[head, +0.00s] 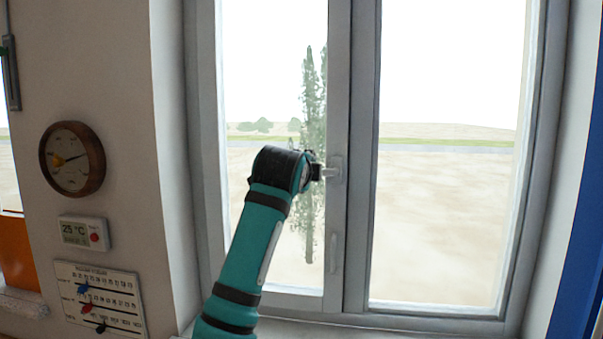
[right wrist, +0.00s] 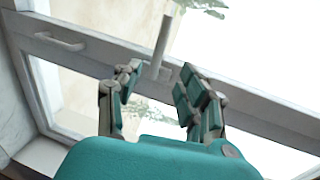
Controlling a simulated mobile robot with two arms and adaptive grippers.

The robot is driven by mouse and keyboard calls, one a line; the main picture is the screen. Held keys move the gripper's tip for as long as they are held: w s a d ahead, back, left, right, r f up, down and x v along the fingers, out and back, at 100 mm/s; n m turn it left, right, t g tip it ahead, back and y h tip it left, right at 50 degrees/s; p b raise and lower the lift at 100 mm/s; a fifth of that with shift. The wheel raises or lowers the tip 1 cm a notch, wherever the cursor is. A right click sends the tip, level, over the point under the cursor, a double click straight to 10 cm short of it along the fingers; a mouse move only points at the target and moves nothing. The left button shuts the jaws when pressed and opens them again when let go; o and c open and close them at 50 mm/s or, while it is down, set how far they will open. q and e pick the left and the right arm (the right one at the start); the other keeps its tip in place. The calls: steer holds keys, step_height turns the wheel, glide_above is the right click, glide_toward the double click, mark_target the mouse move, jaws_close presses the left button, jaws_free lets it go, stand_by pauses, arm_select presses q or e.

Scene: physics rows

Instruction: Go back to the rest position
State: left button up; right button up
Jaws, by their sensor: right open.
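A white two-sash window (head: 354,190) fills the middle of the head view. Its pale handle (head: 334,169) sits on the middle frame. In the right wrist view the handle's lever (right wrist: 163,45) stands out beyond the fingertips. My right gripper (head: 318,172) is at the handle at the end of the teal arm, mostly hidden by the wrist. In the right wrist view the right gripper (right wrist: 158,80) is open, with one finger on each side of the handle's base. I see a gap to both fingers; the exact depth is unclear. My left gripper is not in view.
A small pull handle (head: 333,253) sits lower on the frame. On the left wall are a round dial (head: 72,158), a thermostat (head: 83,233) and a chart board (head: 100,300). An orange panel (head: 18,252) is at far left, a blue one (head: 583,240) at far right.

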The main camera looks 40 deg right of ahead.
steer(key=s+a+f+n+y, duration=0.25)
steer(key=f+n, duration=0.25)
steer(key=f, duration=0.7)
steer(key=s+a+f+n+y, duration=0.1)
steer(key=a+f+n, duration=0.2)
steer(key=f+n, duration=0.55)
steer(key=s+a+f+n+y, duration=0.2)
steer(key=a+f+n, duration=0.1)
steer(key=f, duration=1.1)
steer(key=s+a+f+n+g+y, duration=0.2)
steer(key=s+a+f+n, duration=0.4)
steer(key=s, duration=0.3)
steer(key=s+a+f+n+g+y, duration=0.25)
steer(key=s+a+f, duration=0.25)
steer(key=s+f, duration=0.4)
steer(key=s+a+f+n+g+y, duration=0.2)
steer(key=s+a+f+n, duration=0.35)
steer(key=s, duration=0.45)
step_height(320, 180, down, 27)
steer(key=g+b, duration=0.2)
steer(key=s+d+f+b, duration=0.2)
steer(key=s+f, duration=1.6)
steer(key=f, duration=0.1)
steer(key=shift+d+f+g, duration=0.35)
steer(key=shift+d+g, duration=0.05)
steer(key=shift+g, duration=0.05)
